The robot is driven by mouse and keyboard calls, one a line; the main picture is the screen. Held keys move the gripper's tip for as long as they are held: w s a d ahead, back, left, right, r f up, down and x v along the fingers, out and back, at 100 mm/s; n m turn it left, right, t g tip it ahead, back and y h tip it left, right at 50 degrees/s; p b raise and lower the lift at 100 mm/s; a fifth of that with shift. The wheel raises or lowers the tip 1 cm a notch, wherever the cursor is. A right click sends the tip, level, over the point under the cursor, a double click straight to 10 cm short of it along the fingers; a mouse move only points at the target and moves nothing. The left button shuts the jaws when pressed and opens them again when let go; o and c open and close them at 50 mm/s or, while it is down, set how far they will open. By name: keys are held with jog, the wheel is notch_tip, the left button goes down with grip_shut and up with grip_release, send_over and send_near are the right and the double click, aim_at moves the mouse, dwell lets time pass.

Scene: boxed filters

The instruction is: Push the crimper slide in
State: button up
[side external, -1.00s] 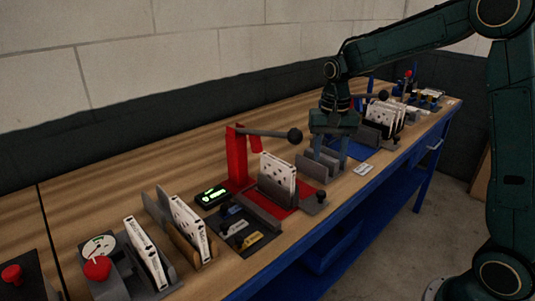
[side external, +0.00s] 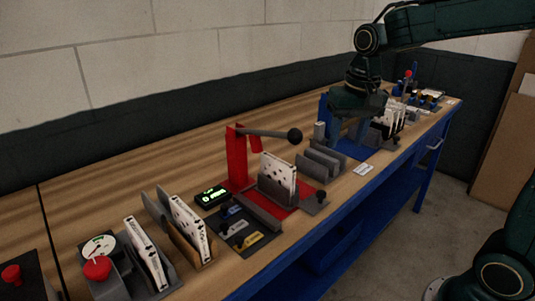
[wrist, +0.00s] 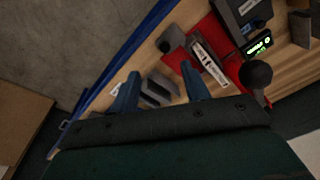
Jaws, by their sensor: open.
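A red lever press (side external: 238,160) stands mid-bench, its arm ending in a black ball (side external: 295,135). On its red base (wrist: 178,60) a grey holder (side external: 268,188) carries an upright white filter (side external: 279,170). A grey block with a black knob (side external: 320,197) sits at the base's right edge. A blue station (side external: 327,112) stands farther along, partly hidden by my arm. I cannot tell which station is the crimper. My gripper (side external: 350,131) is open and empty, with its blue fingers near the blue station. In the wrist view its fingers (wrist: 160,88) are spread apart, with nothing between the tips.
A grey slotted rack (side external: 321,160) stands empty between the red and blue stations. White filters stand in a rack (side external: 390,120) beyond my gripper. A small green-lit display (side external: 211,195) and a dark tray (side external: 240,228) lie left of the red base. A white card (side external: 364,169) lies near the front edge.

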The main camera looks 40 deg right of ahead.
jog(key=s+a+n+t, duration=0.2)
jog(key=s+n, duration=0.1)
jog(key=s, duration=0.5)
jog(key=s+a+n+t, duration=0.2)
jog(key=s+a+n, duration=0.1)
jog(key=s, duration=0.5)
jog(key=shift+s+r+n, duration=0.25)
jog(key=shift+s+n, duration=0.05)
jog(key=shift+s, duration=0.1)
jog(key=shift+a, duration=0.1)
dwell(0.3)
jog(key=w+d+f+m+g, duration=0.1)
jog(key=w+d+m+g, duration=0.1)
jog(key=w, duration=0.5)
jog(key=w+d+f+m+g, duration=0.1)
jog(key=w+m, duration=0.3)
jog(key=w, duration=0.4)
jog(key=w+d+f+m+g, duration=0.2)
jog(key=w+d+f+m, duration=0.1)
jog(key=w, duration=0.4)
jog(key=shift+w+d+g, duration=0.3)
jog(key=shift+w+d, duration=0.05)
jog(key=shift+d, duration=0.15)
